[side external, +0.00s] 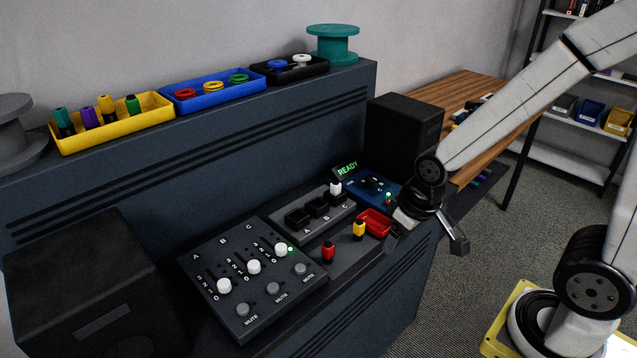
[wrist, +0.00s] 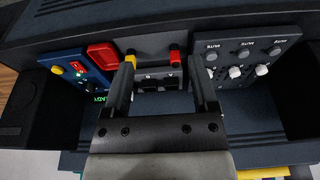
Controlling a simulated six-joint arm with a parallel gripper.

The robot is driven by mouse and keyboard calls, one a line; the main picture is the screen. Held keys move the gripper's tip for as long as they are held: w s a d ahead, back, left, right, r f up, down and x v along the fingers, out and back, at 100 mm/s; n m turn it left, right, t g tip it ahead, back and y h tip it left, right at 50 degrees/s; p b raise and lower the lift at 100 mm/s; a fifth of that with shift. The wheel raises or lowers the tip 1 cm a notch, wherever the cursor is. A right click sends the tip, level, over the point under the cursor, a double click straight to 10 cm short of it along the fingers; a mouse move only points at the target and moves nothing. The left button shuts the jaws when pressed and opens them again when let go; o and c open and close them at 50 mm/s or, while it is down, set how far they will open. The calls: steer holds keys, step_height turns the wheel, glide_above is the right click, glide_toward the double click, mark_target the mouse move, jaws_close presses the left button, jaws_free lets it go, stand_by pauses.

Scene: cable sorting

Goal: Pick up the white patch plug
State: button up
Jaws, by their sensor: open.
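The white patch plug (side external: 335,187) stands upright at the C end of the grey patch block (side external: 299,220) in the side view. In the wrist view I cannot make it out; my left finger covers that end of the block. A yellow plug (side external: 359,230) and a red plug (side external: 328,252) stand upright in front of the block; the wrist view also shows the yellow plug (wrist: 130,56) and the red plug (wrist: 175,54). My gripper (side external: 429,236) is open and empty, at the console's right end, to the right of the white plug and apart from it.
A red tray (side external: 375,222) lies between the plugs and my gripper. A blue panel (side external: 372,187) and a green READY display (side external: 347,169) are behind. A slider panel (side external: 252,275) stands left. Black boxes (side external: 404,130) flank the console. Bins of plugs and rings line the top ledge.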

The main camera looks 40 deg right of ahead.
steer(key=shift+o, duration=0.5)
steer(key=n+g+y, duration=0.1)
steer(key=n, duration=0.8)
glide_above(336, 181)
steer(key=shift+s+d+f, duration=0.2)
steer(key=shift+s+f, duration=0.05)
steer(key=shift+f, duration=0.2)
steer(key=shift+s+d+f, duration=0.15)
steer(key=shift+s+f, duration=0.05)
steer(key=shift+f, duration=0.2)
steer(key=shift+w+a+f, duration=0.15)
steer(key=shift+f, duration=1.15)
steer(key=shift+w+a+f, duration=0.1)
steer(key=shift+f, duration=1.2)
steer(key=shift+w+a+f, duration=0.15)
steer(key=shift+f, duration=1.15)
